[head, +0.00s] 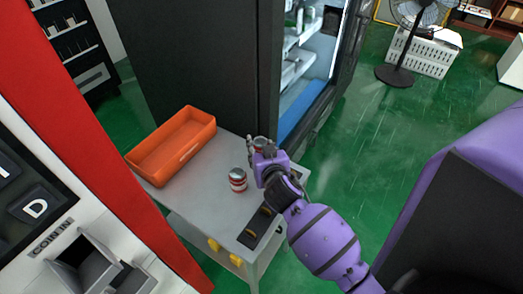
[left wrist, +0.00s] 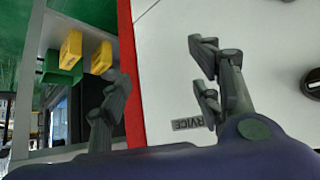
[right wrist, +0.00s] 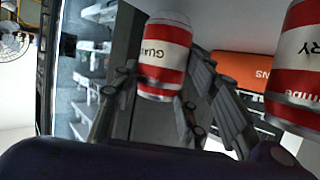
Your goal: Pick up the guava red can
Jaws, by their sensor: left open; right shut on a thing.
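The guava red can (right wrist: 163,58), red and white with "GUA" lettering showing, sits between the fingers of my right gripper (right wrist: 158,80) in the right wrist view. The gripper is shut on it. In the head view, only the top of this can (head: 260,143) shows by my right gripper (head: 257,155), over the far right part of the grey table (head: 208,196). I cannot tell whether its base touches the table. My left gripper (left wrist: 160,75) is open and empty in front of a white machine panel; it is not in the head view.
A second red and white can (head: 237,180) stands on the table close by; it also shows large in the right wrist view (right wrist: 296,65). An orange bin (head: 172,146) is on the table's left. A dark cabinet (head: 195,65) stands behind. A red and white machine (head: 90,130) is at left.

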